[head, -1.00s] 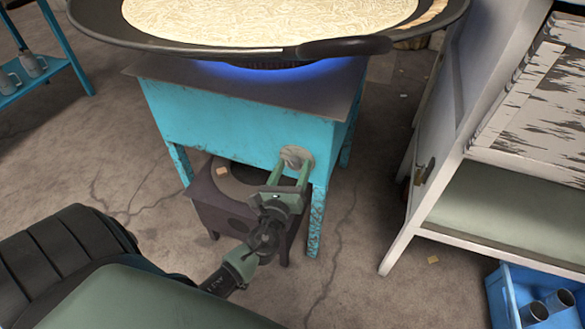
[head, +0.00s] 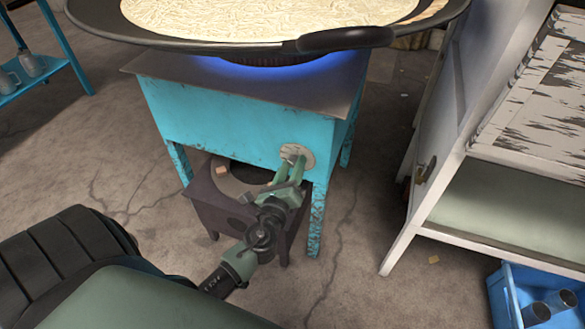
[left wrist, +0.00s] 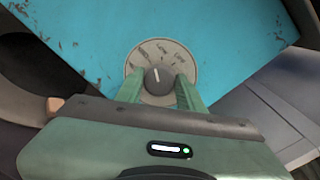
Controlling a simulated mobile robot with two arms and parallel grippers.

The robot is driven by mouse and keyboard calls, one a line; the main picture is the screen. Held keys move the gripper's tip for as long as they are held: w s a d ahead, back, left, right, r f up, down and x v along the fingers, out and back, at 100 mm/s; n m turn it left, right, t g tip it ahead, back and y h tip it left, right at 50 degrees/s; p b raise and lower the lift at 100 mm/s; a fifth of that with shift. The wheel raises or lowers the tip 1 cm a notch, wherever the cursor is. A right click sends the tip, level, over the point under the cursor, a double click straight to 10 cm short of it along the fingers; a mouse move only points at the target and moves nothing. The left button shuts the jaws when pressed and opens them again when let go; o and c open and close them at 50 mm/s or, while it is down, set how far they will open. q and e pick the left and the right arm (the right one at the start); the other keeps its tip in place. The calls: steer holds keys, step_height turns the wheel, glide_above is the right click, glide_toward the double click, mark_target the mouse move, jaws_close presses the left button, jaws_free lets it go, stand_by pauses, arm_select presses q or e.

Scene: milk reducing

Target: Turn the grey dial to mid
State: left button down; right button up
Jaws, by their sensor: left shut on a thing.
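The grey dial (left wrist: 158,79) sits on a round pale plate (left wrist: 161,52) on the blue front of the stove. Its white mark points up and slightly left in the left wrist view. The plate carries small labels around the dial, too small to read surely. My left gripper (head: 293,157) reaches the dial from the front and below. Its green fingers are shut on the dial, one on each side, as the left wrist view (left wrist: 159,85) also shows. In the head view the fingers mostly hide the dial, and the plate (head: 308,159) shows around them. My right gripper is not in view.
A wide black pan (head: 190,42) with pale milk stands over a blue flame on the stove (head: 225,122). A dark low stand (head: 215,210) is under the stove. A white cabinet (head: 450,165) and a blue crate (head: 510,310) are at right.

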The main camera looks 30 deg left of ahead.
arm_select(q)
steer(key=n, duration=0.3)
steer(key=shift+b, duration=0.3)
steer(key=shift+n, duration=0.6)
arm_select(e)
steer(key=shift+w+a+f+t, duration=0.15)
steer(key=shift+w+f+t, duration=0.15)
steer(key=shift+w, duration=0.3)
arm_select(q)
steer(key=c, duration=0.9)
jaws_free()
steer(key=shift+s, duration=0.1)
